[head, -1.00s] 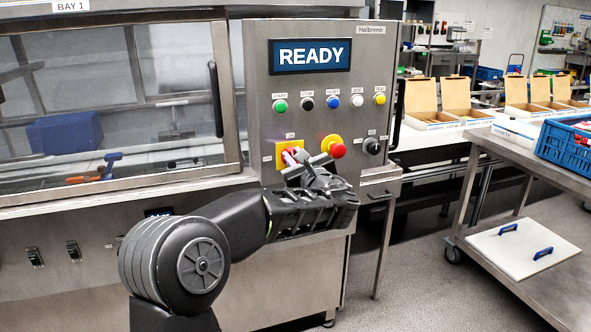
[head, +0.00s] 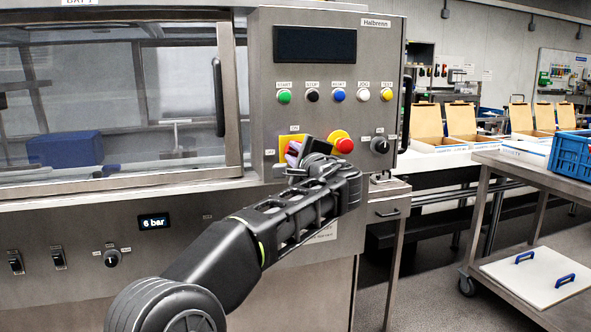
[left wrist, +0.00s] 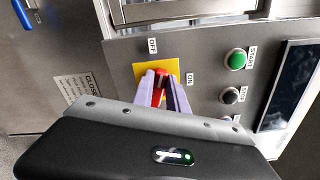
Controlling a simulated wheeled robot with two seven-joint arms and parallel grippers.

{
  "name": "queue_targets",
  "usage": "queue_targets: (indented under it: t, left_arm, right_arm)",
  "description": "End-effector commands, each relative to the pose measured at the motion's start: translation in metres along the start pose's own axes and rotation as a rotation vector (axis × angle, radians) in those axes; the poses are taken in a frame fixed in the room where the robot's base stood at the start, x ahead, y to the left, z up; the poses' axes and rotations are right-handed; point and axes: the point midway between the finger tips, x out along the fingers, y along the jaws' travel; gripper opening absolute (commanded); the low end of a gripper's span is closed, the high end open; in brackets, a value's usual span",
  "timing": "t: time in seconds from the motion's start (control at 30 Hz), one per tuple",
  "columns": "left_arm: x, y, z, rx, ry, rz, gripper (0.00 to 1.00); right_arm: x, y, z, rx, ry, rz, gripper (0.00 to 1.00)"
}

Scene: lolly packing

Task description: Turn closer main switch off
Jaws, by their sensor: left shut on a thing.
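The main switch is a red handle (left wrist: 159,88) on a yellow plate (left wrist: 170,66), with an OFF label above and an ON label to the right in the left wrist view. The handle lies roughly in line with the OFF label. My left gripper (left wrist: 162,84) is shut on it, with a pale finger on each side. In the head view the left gripper (head: 293,152) covers most of the yellow plate (head: 286,146) and hides the handle. The panel display (head: 315,44) is dark. My right gripper is not in view.
A red mushroom button on a yellow base (head: 342,143) sits close right of my gripper. A black rotary knob (head: 379,145) is further right. Coloured buttons (head: 338,95) run above. A trolley (head: 482,212) with a white board (head: 540,275) stands at right.

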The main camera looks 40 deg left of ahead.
Motion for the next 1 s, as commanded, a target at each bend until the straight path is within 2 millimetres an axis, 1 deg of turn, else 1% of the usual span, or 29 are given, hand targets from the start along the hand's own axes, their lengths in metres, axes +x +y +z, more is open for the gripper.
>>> queue_targets:
  t: [0.03,0.1,0.4,0.63,1.0]
  left_arm:
    - [0.000,0.007,-0.002,-0.042,-0.001,0.000,0.00]
    - [0.000,0.008,-0.002,-0.102,-0.001,0.001,0.00]
    - [0.000,0.009,-0.002,-0.296,-0.001,0.001,0.00]
    - [0.000,0.008,-0.002,-0.361,-0.001,0.002,0.00]
    - [0.000,0.007,-0.002,-0.370,-0.001,0.003,0.00]
  right_arm:
    - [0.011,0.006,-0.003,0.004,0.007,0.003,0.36]
    - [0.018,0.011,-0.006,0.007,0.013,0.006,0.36]
    - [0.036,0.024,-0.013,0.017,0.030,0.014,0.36]
    - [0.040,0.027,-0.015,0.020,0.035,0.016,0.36]
    - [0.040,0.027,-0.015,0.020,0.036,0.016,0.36]
